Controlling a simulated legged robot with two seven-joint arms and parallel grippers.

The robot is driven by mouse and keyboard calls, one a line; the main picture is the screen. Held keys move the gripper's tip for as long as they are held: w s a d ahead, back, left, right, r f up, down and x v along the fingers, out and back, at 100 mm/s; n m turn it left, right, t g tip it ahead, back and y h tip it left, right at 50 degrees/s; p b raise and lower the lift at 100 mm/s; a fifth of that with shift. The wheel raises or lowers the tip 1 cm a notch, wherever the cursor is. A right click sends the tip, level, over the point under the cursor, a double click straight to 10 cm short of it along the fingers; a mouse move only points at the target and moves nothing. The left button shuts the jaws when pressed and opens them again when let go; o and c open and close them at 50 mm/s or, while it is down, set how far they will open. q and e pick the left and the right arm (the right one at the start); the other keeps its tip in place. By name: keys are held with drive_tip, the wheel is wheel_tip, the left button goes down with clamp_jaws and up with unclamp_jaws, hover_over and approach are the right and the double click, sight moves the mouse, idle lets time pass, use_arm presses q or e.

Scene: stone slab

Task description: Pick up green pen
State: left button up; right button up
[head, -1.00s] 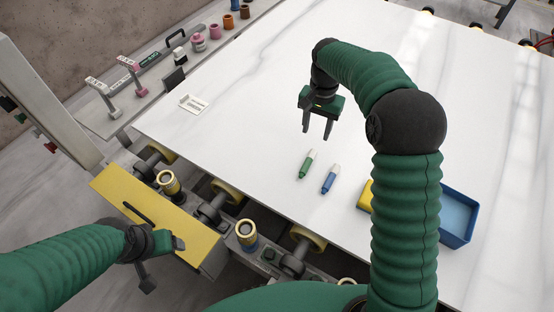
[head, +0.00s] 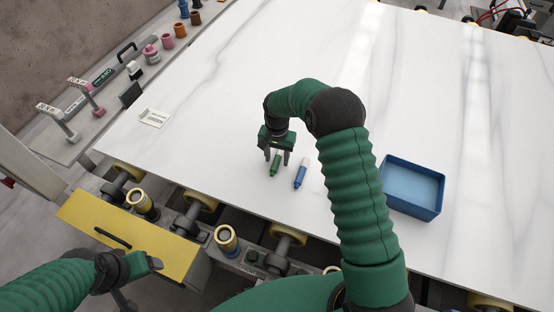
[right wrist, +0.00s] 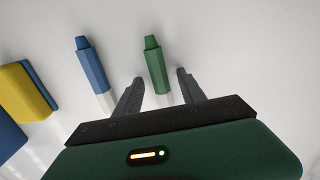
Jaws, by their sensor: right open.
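The green pen (head: 275,169) lies on the white slab, its green end toward the front edge. My right gripper (head: 277,158) is open above it, with the pen's paler end between the fingers.
A blue tray (head: 437,200) stands on the slab (head: 220,130) at right. A yellow and blue block (right wrist: 28,92) shows beside the blue pen in the right wrist view. A white label card (head: 154,118) lies at the left edge. Rollers line the front edge.

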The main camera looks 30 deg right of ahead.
drive_tip(key=shift+f, duration=0.15)
clamp_jaws()
idle(0.4)
